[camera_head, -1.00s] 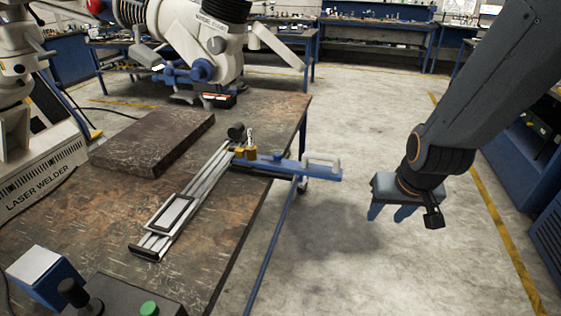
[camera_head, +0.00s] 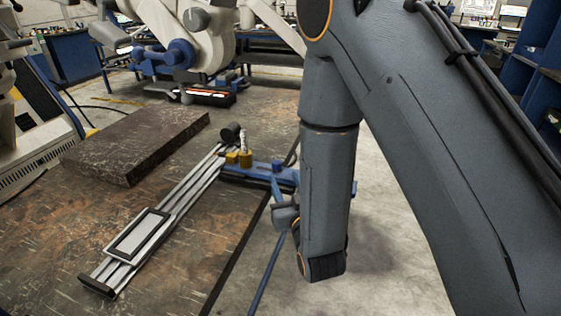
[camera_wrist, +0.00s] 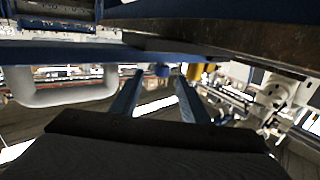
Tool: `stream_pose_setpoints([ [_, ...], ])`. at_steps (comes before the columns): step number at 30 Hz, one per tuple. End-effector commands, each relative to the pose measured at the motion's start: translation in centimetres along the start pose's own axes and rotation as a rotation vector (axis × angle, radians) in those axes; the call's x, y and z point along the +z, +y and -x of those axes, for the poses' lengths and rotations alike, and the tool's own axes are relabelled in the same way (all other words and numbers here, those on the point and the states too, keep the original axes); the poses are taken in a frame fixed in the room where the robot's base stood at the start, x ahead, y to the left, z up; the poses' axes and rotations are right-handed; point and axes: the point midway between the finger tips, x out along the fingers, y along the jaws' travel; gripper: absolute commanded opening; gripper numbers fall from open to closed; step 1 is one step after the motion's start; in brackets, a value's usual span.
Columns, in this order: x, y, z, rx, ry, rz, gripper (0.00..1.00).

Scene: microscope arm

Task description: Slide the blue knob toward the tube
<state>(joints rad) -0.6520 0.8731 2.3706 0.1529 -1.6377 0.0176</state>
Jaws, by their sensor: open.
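The blue knob (camera_head: 277,166) sits on the blue bar (camera_head: 234,172) that sticks out past the table edge. In the wrist view the blue knob (camera_wrist: 162,71) shows between the two blue fingertips of my gripper (camera_wrist: 158,82), against the blue bar (camera_wrist: 95,52). My gripper (camera_head: 279,186) is open, close to the bar's outer part; contact with the knob cannot be told. Beside yellow blocks (camera_head: 245,158) at the bar's inner end stand a small pale upright piece (camera_head: 243,140) and a dark cylinder (camera_head: 231,133); which is the tube is unclear.
A grey handle (camera_wrist: 62,90) hangs off the bar, left of the fingers in the wrist view. A silver rail with a framed plate (camera_head: 138,234) lies on the worn table (camera_head: 180,262). A dark slab (camera_head: 140,142) lies behind. A white robot arm (camera_head: 205,45) stands at the back.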

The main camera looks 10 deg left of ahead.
Motion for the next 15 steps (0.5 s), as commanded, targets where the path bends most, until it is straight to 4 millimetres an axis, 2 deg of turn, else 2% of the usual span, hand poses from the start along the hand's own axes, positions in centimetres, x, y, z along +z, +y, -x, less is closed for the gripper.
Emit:
stream_pose_setpoints([
  [4, 0.1, -0.8, 0.0, -0.013, 0.032, 0.002, 0.42],
  [7, -0.1, -0.9, -0.8, -0.013, 0.038, 0.002, 0.42],
  [15, -0.3, -0.8, -4.8, -0.012, 0.037, 0.001, 0.42],
])
